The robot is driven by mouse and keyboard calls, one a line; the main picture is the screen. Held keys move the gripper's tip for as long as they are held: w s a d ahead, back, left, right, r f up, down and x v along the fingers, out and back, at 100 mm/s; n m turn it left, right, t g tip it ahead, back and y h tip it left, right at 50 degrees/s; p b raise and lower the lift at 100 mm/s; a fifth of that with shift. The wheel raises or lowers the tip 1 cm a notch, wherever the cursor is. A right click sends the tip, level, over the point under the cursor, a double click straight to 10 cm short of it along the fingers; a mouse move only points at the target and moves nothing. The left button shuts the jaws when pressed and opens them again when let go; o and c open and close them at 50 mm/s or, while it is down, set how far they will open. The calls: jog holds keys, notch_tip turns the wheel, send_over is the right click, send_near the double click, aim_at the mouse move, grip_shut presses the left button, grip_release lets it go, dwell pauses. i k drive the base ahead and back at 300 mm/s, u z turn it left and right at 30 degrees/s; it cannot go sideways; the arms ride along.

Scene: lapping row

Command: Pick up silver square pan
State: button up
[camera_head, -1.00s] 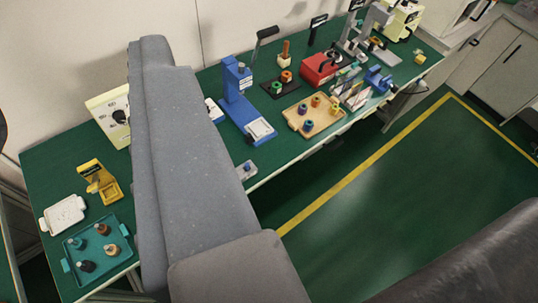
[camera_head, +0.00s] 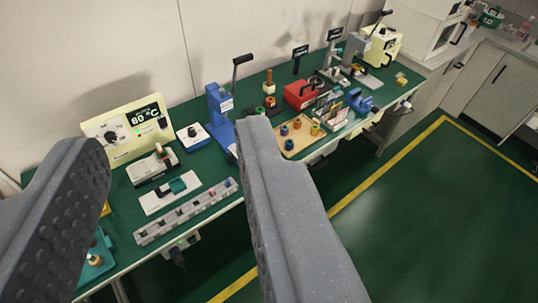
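My gripper (camera_head: 172,142) is open. One textured grey finger is at the lower left and the other near the middle, with nothing held between them. I cannot pick out a silver square pan with certainty. A light flat plate (camera_head: 153,207) with a green block on it lies on the bench, between the fingers in the picture. A teal tray (camera_head: 101,244) at the lower left is mostly hidden by the left finger. The pale tray seen beside it earlier is not visible now.
The green bench (camera_head: 208,175) runs along the wall. Between the fingers are a long grey rack (camera_head: 186,212), a grey device (camera_head: 152,168), a cream temperature box (camera_head: 126,131) and a white-blue scale (camera_head: 193,137). A blue lever press (camera_head: 219,112) and a wooden tray (camera_head: 297,146) stand further right. Green floor is clear.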

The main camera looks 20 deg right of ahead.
aim_at(166, 160)
jog(key=z, duration=0.15)
jog(key=i, duration=0.95)
jog(key=u, duration=0.05)
